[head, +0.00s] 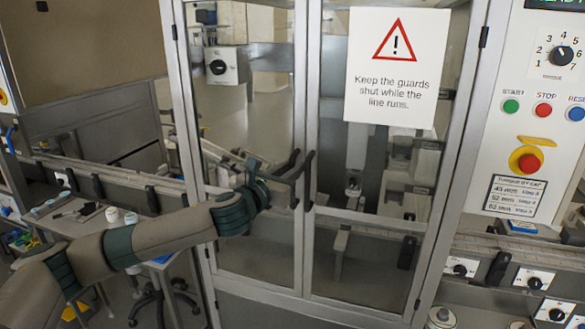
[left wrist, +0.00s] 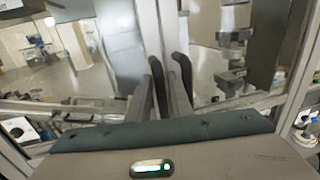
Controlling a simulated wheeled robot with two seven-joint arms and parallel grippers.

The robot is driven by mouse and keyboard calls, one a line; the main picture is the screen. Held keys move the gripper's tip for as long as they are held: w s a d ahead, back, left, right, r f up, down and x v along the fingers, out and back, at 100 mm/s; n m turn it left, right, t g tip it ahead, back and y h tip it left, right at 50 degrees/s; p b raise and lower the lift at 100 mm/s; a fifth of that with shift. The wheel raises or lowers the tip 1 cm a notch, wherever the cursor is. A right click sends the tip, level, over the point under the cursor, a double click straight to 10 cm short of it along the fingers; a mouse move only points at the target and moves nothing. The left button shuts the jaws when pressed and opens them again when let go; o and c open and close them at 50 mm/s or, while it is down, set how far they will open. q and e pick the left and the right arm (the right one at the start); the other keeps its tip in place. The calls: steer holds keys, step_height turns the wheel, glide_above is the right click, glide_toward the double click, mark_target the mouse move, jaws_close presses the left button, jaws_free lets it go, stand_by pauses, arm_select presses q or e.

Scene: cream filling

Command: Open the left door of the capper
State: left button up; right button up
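The capper is a metal-framed cabinet with two glass doors, and both look shut. The left door (head: 250,245) has a dark upright handle (head: 294,185) at its inner edge, next to the right door's handle (head: 308,180). My left gripper (head: 284,180) reaches in from the left and is at the left handle. In the left wrist view its two grey fingers (left wrist: 160,98) lie on either side of the left handle (left wrist: 157,76). The right handle (left wrist: 184,72) curves just beside them. Whether the fingers press on the handle is unclear. My right gripper is out of view.
The right door (head: 345,245) carries a warning sign (head: 398,66). A control panel (head: 535,110) with a dial and buttons stands to the right. A low table with small items (head: 80,210) and a wheeled chair base (head: 165,295) are at the left. Machinery shows behind the glass.

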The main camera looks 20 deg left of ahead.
arm_select(q)
jaws_close()
steer(key=shift+s, duration=0.15)
